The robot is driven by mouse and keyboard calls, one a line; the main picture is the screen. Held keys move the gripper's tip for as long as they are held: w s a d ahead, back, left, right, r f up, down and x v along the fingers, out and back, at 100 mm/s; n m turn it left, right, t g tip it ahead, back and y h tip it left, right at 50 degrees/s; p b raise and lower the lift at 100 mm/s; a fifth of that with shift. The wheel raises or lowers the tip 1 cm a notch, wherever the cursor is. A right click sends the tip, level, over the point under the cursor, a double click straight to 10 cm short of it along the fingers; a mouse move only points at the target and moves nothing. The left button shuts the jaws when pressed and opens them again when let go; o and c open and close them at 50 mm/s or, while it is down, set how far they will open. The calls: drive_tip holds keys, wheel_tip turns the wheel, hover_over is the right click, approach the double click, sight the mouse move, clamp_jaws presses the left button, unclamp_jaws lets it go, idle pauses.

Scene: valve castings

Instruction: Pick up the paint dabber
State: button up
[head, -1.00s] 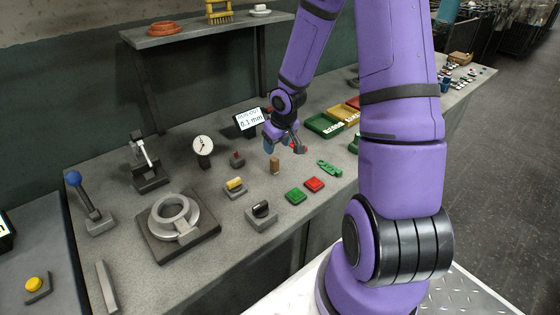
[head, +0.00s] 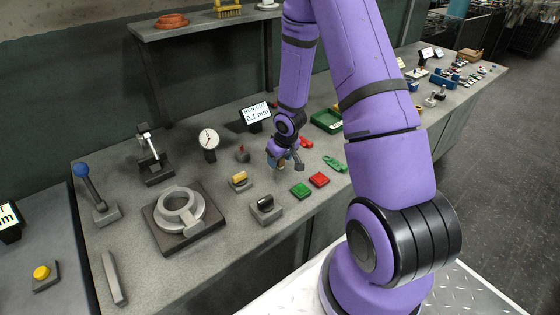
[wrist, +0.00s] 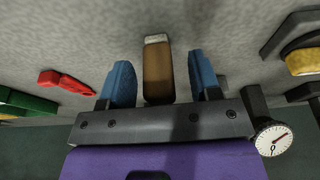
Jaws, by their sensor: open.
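The paint dabber (wrist: 158,72) is a brown, roughly cylindrical piece with a pale end. In the wrist view it lies between the two blue fingers of my gripper (wrist: 161,82), with a visible gap on each side. My gripper is open and the fingers do not visibly touch it. In the head view my gripper (head: 285,159) is low over the bench, and it largely hides the dabber.
A yellow-topped block (head: 239,179), a black-knobbed block (head: 265,205), green (head: 300,190) and red (head: 319,179) pads and a green clip (head: 335,163) lie close by. A dial gauge (head: 208,140) and display (head: 256,115) stand behind. A ring casting (head: 163,236) sits left.

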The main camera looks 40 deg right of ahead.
drive_tip(key=shift+w+f, duration=0.2)
drive_tip(key=shift+f, duration=0.45)
drive_tip(key=c, duration=1)
drive_tip(key=shift+r, duration=0.1)
wheel_tip(320, 180, up, 10)
drive_tip(key=shift+f, duration=0.1)
